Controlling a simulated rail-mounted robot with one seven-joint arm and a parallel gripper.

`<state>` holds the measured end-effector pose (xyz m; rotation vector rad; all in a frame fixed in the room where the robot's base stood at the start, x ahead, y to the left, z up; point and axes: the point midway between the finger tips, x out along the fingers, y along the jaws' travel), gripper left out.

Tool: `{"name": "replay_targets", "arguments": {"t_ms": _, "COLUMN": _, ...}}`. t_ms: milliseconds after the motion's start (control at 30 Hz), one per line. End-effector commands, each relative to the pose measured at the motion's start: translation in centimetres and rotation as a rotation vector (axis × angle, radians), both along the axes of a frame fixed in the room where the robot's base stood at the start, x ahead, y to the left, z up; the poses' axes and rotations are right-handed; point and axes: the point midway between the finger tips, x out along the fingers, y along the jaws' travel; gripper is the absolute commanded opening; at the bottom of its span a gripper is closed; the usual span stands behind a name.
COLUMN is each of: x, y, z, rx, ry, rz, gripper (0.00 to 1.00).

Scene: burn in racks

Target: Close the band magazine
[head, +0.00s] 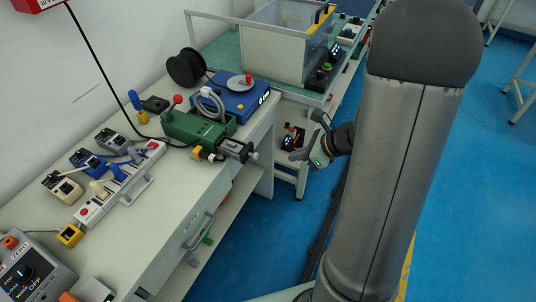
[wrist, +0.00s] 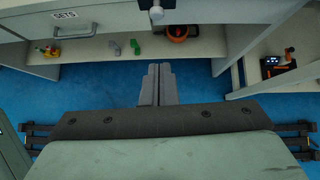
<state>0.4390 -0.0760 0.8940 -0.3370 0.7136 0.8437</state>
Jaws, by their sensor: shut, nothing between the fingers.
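A green bench device (head: 197,127) with a red-knobbed lever stands near the bench's front edge. A dark and silver slide-like unit (head: 236,150), which looks like the band magazine, sticks out from its front past the bench edge. A grey end piece (wrist: 158,10), probably of the same unit, shows at the top of the wrist view, beyond my fingertips. My gripper (head: 300,155) is to the right of that unit, apart from it, over the aisle. In the wrist view its two fingers (wrist: 158,72) are together and empty.
The bench (head: 135,238) has a drawer with a handle (wrist: 72,30) below its top. A blue device (head: 240,100) stands behind the green one. A low shelf (wrist: 120,70) holds small items. A small black-and-orange device (wrist: 278,62) stands at the right. Blue floor lies open between.

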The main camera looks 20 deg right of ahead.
Motion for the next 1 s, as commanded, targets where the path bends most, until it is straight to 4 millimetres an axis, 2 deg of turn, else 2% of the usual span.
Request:
{"name": "replay_targets", "arguments": {"t_ms": 100, "x": 1.1, "y": 1.6, "z": -2.0, "rx": 0.002, "ry": 0.004, "rz": 0.006, "gripper": 0.00}}
{"name": "replay_targets", "arguments": {"t_ms": 333, "x": 3.3, "y": 4.4, "z": -5.3, "rx": 0.000, "ry": 0.003, "rz": 0.007, "gripper": 0.00}}
{"name": "replay_targets", "arguments": {"t_ms": 400, "x": 4.1, "y": 5.3, "z": -4.7, "rx": -0.002, "ry": -0.001, "rz": 0.008, "gripper": 0.00}}
{"name": "replay_targets", "arguments": {"t_ms": 600, "x": 5.4, "y": 6.9, "z": -4.6, "rx": -0.003, "ry": -0.002, "rz": 0.007, "gripper": 0.00}}
{"name": "replay_targets", "arguments": {"t_ms": 1000, "x": 5.7, "y": 7.2, "z": -4.7, "rx": -0.003, "ry": -0.002, "rz": 0.006, "gripper": 0.00}}
